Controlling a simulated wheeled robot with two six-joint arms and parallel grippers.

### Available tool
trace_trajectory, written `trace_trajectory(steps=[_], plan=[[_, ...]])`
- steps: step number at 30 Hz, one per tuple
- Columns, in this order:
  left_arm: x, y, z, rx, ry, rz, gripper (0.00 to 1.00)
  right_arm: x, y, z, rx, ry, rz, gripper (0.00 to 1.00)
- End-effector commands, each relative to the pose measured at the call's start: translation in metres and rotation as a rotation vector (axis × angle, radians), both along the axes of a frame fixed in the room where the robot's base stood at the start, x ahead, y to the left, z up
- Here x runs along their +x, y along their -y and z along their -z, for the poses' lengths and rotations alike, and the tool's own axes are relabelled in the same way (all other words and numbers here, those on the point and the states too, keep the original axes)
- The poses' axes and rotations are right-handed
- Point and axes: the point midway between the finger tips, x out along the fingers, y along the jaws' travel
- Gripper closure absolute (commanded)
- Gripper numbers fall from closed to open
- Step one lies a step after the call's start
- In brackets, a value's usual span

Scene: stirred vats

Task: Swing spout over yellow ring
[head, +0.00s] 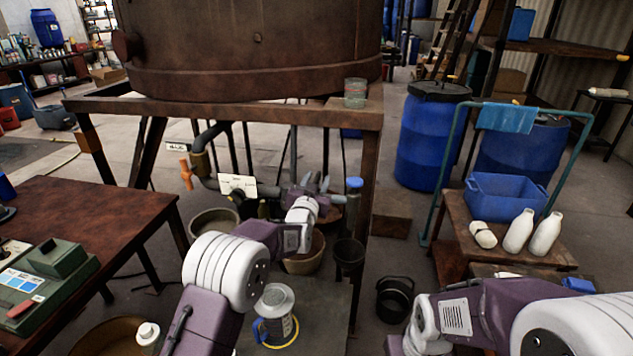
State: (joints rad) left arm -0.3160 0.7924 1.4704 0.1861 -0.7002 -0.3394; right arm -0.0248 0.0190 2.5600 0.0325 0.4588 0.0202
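A yellow ring (284,345) shows as an arc on the grey low platform (325,300), around the foot of a grey container (276,312) with a blue handle. A dark pipe (212,135) with an orange-handled valve (186,175) comes down below the vat (250,50). A grey pipe (268,190) runs right from it to my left gripper (316,183); I take this to be the spout. The gripper is at the pipe's right end, above and behind the ring. Its wrist hides part of the contact, so its grip is unclear. My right gripper is out of view; its arm is at lower right.
Buckets (348,257) stand around the platform and below the pipe. The vat's wooden frame (368,190) has a post just right of my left gripper. A cart (465,215) with white bottles stands right.

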Motion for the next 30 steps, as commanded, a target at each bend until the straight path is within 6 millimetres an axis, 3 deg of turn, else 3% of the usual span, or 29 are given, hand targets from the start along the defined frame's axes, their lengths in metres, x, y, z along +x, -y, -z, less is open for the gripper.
trace_trajectory(steps=[3, 8, 30], plan=[[-0.0002, -0.0001, -0.0001, 0.000, 0.000, 0.000, 0.62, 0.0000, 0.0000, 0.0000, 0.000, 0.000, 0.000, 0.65], [-0.0003, -0.0001, -0.0001, 0.000, 0.000, 0.000, 1.00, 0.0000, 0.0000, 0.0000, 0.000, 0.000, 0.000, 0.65], [-0.0004, -0.0001, -0.0002, 0.001, 0.001, 0.000, 1.00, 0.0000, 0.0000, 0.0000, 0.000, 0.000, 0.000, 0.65]])
